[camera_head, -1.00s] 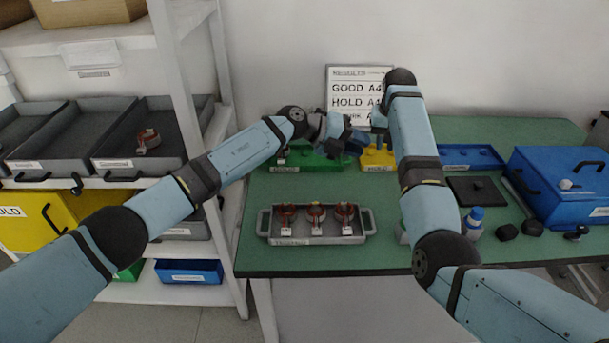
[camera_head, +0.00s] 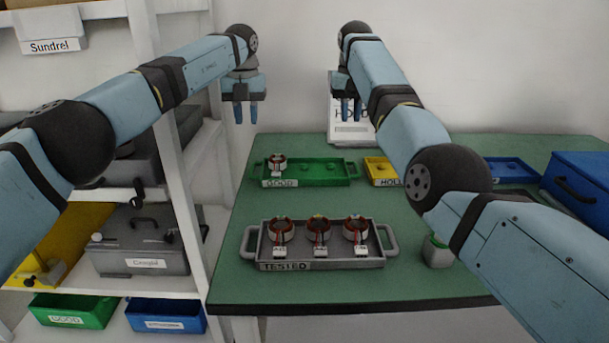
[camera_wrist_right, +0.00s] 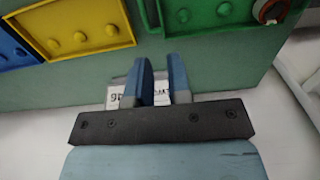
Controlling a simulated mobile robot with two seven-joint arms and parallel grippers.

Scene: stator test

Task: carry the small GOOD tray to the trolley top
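The small green GOOD tray (camera_head: 328,179) lies at the back left of the green-topped table. One copper-wound stator (camera_head: 277,164) sits at its left end; the pegs to the right are bare. The tray also shows at the top of the right wrist view (camera_wrist_right: 182,25). My left gripper (camera_head: 245,114) is open and empty, raised above and behind the tray's left end. My right gripper (camera_head: 351,110) is open and empty, raised in front of the results sign (camera_head: 345,132); its parted fingers show in the wrist view (camera_wrist_right: 161,82). I cannot make out a trolley top.
A grey TESTED tray (camera_head: 376,262) with three stators lies in front of the GOOD tray. A yellow HOLD tray (camera_head: 381,168) is close on its right, then a blue tray (camera_head: 512,168). A shelf rack (camera_head: 185,170) stands at left. A blue case (camera_head: 580,185) is at right.

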